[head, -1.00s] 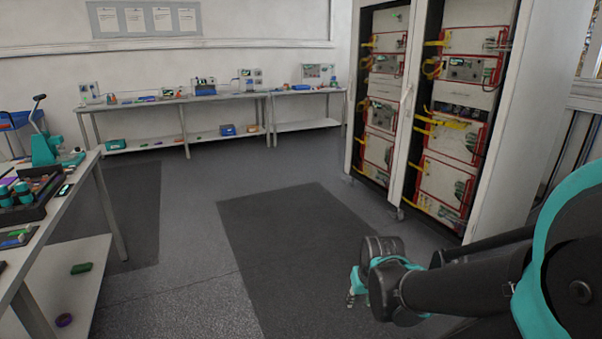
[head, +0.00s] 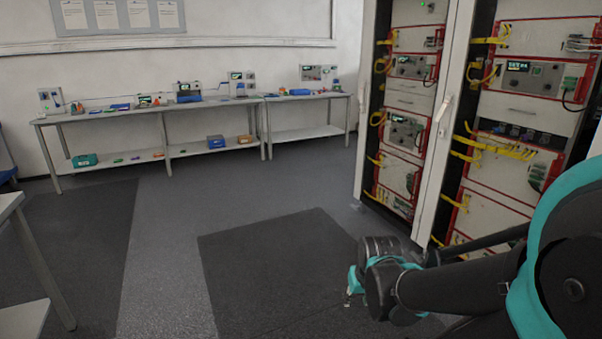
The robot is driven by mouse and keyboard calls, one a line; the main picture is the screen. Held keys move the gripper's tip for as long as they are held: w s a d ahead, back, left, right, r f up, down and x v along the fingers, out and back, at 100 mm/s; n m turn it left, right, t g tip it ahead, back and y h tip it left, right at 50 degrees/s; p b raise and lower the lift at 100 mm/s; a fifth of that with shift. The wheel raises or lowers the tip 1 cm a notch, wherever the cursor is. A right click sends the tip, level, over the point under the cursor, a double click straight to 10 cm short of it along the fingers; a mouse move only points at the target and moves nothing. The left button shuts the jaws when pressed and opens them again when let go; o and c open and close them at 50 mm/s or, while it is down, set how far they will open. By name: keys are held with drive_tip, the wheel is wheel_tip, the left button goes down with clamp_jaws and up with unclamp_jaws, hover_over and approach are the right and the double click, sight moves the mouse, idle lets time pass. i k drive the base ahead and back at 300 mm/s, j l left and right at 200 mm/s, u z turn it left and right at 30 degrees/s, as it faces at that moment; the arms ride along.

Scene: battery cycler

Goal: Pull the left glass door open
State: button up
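The battery cycler cabinet (head: 447,125) stands at the right with two tall glass-fronted bays. The left glass door (head: 408,95) covers the narrower left bay, with racked units, red frames and yellow cables behind it. It looks shut. A pale handle (head: 444,107) sits on the upright between the bays. My gripper (head: 352,287) hangs low in front of the cabinet, left of and below the handle, well apart from the door. Its fingers are small and partly hidden by my wrist, so their opening is unclear.
A long bench (head: 210,101) with instruments runs along the back wall. A table edge (head: 12,203) shows at the left. A dark floor mat (head: 275,265) lies before the cabinet, and the floor between bench, table and cabinet is clear.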

sight(371, 5)
drive_tip(key=i, duration=3.95)
